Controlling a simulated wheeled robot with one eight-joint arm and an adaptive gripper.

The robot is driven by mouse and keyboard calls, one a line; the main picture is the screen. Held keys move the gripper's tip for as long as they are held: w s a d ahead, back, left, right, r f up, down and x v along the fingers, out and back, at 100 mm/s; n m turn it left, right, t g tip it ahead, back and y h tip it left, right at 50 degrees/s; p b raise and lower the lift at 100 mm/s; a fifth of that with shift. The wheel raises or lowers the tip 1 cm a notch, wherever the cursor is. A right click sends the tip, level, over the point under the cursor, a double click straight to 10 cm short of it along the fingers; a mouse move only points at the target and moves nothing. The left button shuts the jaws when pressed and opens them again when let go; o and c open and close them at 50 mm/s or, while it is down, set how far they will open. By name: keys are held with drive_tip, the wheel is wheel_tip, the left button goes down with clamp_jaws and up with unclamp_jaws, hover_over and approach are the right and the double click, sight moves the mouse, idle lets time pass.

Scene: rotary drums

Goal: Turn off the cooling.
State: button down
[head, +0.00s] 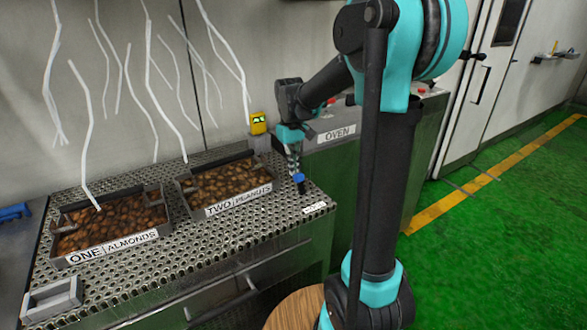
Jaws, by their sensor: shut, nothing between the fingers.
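The perforated metal cooling table (225,238) carries two trays of nuts, and wavy white streaks (150,75) rise above it. A small white label (314,208), too small to read, lies at the table's right front corner. My gripper (301,187) points down just above that corner, shut and empty, a little behind the label. A blue part shows at its fingers. Whether the fingertips touch anything is not clear. Any switch under them is hidden or too small to make out.
The tray marked ONE ALMONDS (118,244) and the tray marked TWO PEANUTS (238,201) stand left of my gripper. A yellow box with a green display (258,122) stands behind. A unit labelled OVEN (336,133) is at right, partly behind my arm. Green floor (500,250) is clear.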

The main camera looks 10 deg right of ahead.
sight(299, 174)
drive_tip(key=shift+s, duration=0.1)
drive_tip(key=s+t, duration=0.1)
drive_tip(key=s+r+t+y, duration=0.1)
drive_tip(key=d+t, duration=0.1)
drive_tip(key=shift+s+d+r+t, duration=0.1)
drive_tip(key=shift+s+r+t, duration=0.2)
drive_tip(key=shift+s, duration=0.1)
drive_tip(key=s+t+y, duration=0.1)
drive_tip(key=s+d+t, duration=0.1)
drive_tip(key=t, duration=0.1)
drive_tip(key=shift+s+r+y, duration=0.1)
drive_tip(key=shift+s+y, duration=0.15)
drive_tip(key=shift+y, duration=0.15)
drive_tip(key=shift+r, duration=0.1)
drive_tip(key=shift+w, duration=0.15)
drive_tip(key=shift+r, duration=0.15)
drive_tip(key=shift+r, duration=0.65)
